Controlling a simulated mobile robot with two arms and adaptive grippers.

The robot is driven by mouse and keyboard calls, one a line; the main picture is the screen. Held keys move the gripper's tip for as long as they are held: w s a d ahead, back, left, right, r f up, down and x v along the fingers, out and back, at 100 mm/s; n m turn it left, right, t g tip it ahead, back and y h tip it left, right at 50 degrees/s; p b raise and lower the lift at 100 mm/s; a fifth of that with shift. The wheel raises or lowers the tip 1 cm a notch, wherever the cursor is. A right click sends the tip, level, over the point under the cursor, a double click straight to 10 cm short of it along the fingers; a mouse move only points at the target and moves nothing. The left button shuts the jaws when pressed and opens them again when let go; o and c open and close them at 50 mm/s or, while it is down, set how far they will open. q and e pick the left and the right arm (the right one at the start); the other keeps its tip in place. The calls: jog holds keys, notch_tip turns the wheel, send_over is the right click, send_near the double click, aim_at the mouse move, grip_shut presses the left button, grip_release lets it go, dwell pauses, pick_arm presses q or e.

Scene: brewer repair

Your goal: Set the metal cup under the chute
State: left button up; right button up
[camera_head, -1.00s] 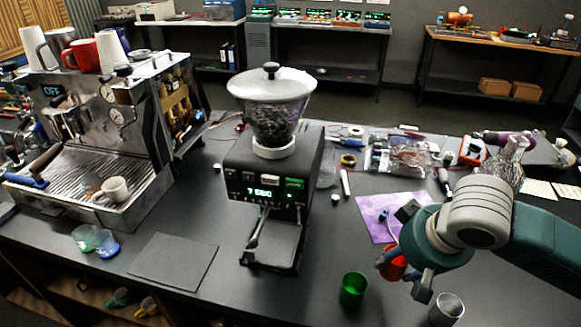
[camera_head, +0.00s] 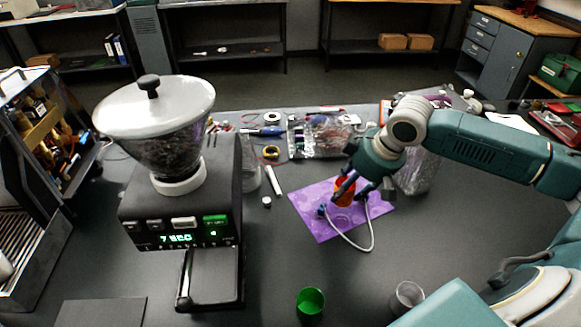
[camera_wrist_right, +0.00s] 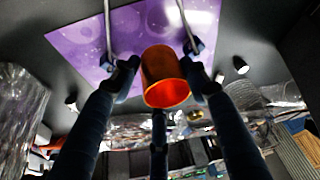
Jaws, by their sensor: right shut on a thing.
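The grey metal cup (camera_head: 404,300) stands on the dark counter at the lower right of the head view, to the right of a green cup (camera_head: 310,305). My own teal part hides some of it. The grinder (camera_head: 180,200) stands at the left, with a flat tray (camera_head: 215,278) below its front; its chute is hard to make out from here. My right gripper (camera_head: 358,190) is shut on an orange-red cup (camera_head: 345,192), over the purple mat. The orange cup (camera_wrist_right: 165,78) shows between its fingers (camera_wrist_right: 163,80) in the right wrist view. My left gripper is not in view.
The purple mat (camera_head: 315,222) has a pale cable loop on its front edge. A white cylinder (camera_head: 274,180), tape rolls and bagged parts lie behind. A dark flat mat (camera_head: 100,313) lies at front left. The counter between the grinder and the green cup is clear.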

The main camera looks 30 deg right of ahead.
jog(key=w+a+p, duration=0.1)
jog(key=w, duration=0.4)
jog(key=w+a+p, duration=0.1)
jog(key=w+p, duration=0.1)
jog(key=w, duration=0.3)
jog(key=w+a+p, duration=0.1)
jog(key=w+a, duration=0.1)
jog(key=w, duration=0.3)
jog(key=shift+a+p, duration=0.1)
jog(key=shift+p, duration=0.2)
jog(key=shift+w, duration=0.35)
notch_tip(320, 180, down, 3)
jog(key=shift+r+p, duration=0.1)
jog(key=shift+p, duration=0.7)
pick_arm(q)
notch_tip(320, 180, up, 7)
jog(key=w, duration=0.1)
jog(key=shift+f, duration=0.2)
pick_arm(e)
jog(key=shift+f, duration=0.45)
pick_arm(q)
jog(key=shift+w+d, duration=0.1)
pick_arm(e)
jog(key=shift+f, duration=0.1)
jog(key=o, duration=1.5)
